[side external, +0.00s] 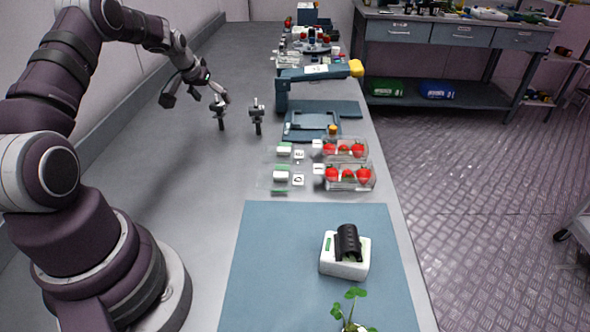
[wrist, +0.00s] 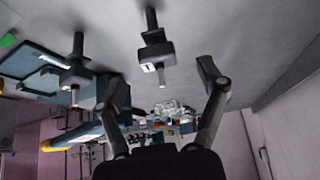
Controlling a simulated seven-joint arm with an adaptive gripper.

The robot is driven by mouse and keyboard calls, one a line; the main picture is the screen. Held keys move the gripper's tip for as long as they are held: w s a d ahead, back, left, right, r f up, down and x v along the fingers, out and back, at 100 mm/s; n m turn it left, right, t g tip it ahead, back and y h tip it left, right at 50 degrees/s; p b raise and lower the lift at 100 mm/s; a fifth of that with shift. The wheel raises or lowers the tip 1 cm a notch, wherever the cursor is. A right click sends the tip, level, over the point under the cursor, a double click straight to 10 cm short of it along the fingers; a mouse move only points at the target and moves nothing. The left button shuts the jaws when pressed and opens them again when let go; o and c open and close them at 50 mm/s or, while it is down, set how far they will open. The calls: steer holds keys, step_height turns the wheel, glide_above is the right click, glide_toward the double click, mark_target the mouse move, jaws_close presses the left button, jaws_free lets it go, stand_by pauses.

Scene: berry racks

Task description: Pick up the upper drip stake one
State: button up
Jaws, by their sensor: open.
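Two dark drip stakes with grey heads stand upright on the grey bench in the side view: a left one (side external: 219,112) and a right one (side external: 256,115). I cannot tell which is named the upper one. In the wrist view, which looks upside down, one stake (wrist: 153,47) shows beyond the gap between my fingers and the other (wrist: 76,70) lies further left. My gripper (side external: 196,98) is open and above the bench, close to the left stake. Its two fingers (wrist: 163,85) are spread with nothing between them.
A blue-grey stand with a yellow-tipped arm (side external: 315,73) is right of the stakes. Strawberry punnets (side external: 349,177), a blue mat (side external: 270,250) and a white device with a black top (side external: 345,265) are nearer. The bench left of the stakes is clear up to the wall.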

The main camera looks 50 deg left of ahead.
mark_target(217, 104)
steer(key=x, duration=0.3)
steer(key=shift+w+f, duration=0.2)
steer(key=shift+f, duration=0.15)
steer(key=c, duration=0.9)
